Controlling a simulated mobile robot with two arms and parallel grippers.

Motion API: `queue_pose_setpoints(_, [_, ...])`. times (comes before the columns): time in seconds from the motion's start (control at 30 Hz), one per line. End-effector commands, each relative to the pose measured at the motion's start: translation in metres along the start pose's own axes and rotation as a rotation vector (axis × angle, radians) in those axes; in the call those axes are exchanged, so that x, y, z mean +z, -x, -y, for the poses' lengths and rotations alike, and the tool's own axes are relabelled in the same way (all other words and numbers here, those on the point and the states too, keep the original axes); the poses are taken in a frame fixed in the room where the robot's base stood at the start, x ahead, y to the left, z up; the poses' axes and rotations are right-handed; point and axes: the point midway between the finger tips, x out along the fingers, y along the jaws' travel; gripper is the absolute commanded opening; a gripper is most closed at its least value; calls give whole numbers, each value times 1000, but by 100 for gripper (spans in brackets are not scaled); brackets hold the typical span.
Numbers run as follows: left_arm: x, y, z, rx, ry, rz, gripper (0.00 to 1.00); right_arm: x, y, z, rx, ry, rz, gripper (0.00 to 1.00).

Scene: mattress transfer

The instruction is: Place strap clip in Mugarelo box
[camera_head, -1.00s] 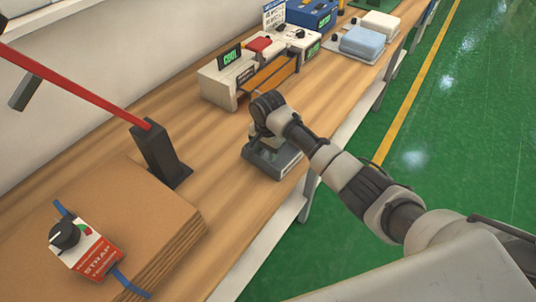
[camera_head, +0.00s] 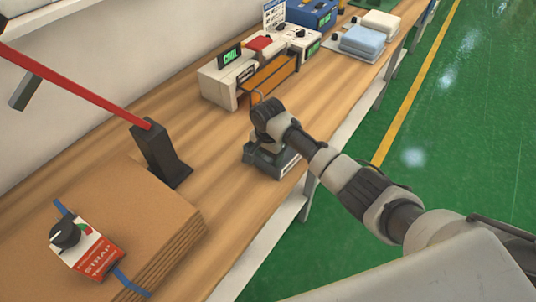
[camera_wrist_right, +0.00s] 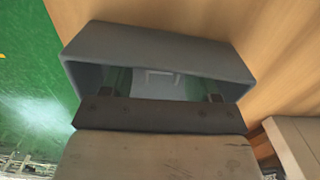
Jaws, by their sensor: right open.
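A small dark grey open box (camera_head: 283,165) stands near the front edge of the wooden bench, and it fills the middle of the right wrist view (camera_wrist_right: 155,50). I cannot read a Mugarelo label on it. My right gripper (camera_head: 264,146) points down over the box, its tips hidden by the wrist in the head view. In the wrist view the two fingers (camera_wrist_right: 163,88) are apart, with the tips inside the box opening. A small pale bracket-shaped outline (camera_wrist_right: 160,73) shows inside the box; I cannot tell whether it is the strap clip. My left gripper is not in view.
A cardboard stack (camera_head: 120,205) with a red-and-white strap tensioner (camera_head: 86,250) lies at the lower left. A black post (camera_head: 160,152) carries a long red bar (camera_head: 75,85). A cream machine (camera_head: 220,85) stands behind the box. Bare bench lies between post and box.

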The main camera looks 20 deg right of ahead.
Motion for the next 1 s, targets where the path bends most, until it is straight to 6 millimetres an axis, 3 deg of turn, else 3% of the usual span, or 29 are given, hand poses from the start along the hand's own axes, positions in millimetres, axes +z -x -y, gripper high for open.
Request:
queue_pose_setpoints(0.17, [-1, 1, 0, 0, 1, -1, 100, 0, 15, 1, -3, 1, 0, 61])
queue_pose_setpoints(0.6, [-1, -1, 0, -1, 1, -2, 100, 0, 103, 1, -3, 1, -1, 61])
queue_pose_setpoints(0.8, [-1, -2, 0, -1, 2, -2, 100, 0, 121, 0, 0, 1, 1, 61])
queue_pose_setpoints(1.0, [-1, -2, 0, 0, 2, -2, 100, 0, 123, 0, 0, 0, 1, 61])
